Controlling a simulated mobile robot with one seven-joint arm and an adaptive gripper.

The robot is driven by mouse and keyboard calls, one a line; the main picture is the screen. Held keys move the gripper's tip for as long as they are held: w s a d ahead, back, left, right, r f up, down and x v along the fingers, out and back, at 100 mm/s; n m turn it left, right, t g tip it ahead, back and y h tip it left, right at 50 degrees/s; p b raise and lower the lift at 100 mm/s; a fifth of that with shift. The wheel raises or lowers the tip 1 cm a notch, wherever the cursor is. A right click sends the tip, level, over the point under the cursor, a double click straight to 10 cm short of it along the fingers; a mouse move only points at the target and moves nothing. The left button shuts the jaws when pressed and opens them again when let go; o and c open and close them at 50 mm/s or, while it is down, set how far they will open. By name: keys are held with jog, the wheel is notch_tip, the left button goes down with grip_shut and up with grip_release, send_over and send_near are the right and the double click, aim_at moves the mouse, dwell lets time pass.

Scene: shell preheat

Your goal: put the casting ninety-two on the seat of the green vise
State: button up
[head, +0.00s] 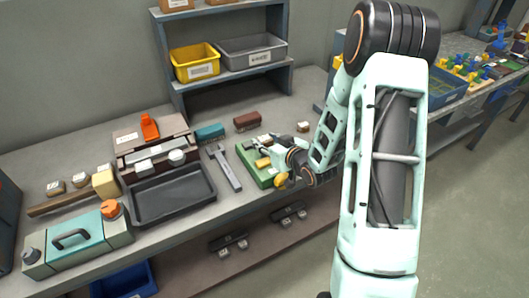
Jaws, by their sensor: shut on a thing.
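The green vise (250,164) lies on the bench right of the middle, with small pale and yellowish parts on its top. My gripper (274,154) is low over its right side, reaching in from the right. The gripper is shut on a small block, which is mostly hidden by the fingers and too small to identify. I cannot read a number on it or tell whether it touches the vise. A yellow knob (281,180) shows at the vise's front right, below my gripper.
A steel bar (225,168) lies left of the vise, near a dark tray (172,194). Teal (209,133) and brown (247,121) blocks lie behind. A small labelled block (303,127) stands behind my gripper. A shelf with a yellow bin (195,63) rises at the back.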

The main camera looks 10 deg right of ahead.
aim_at(265, 155)
jog(key=shift+w+a+f+b, duration=0.15)
jog(key=shift+f+b, duration=0.4)
jog(key=shift+f, duration=0.4)
jog(key=shift+w+f+b, duration=0.15)
jog(key=shift+f+b, duration=0.35)
jog(key=shift+f, duration=0.45)
jog(key=shift+f, duration=0.15)
jog(key=o, duration=1.2)
jog(key=shift+r, duration=0.2)
jog(key=v, duration=1.2)
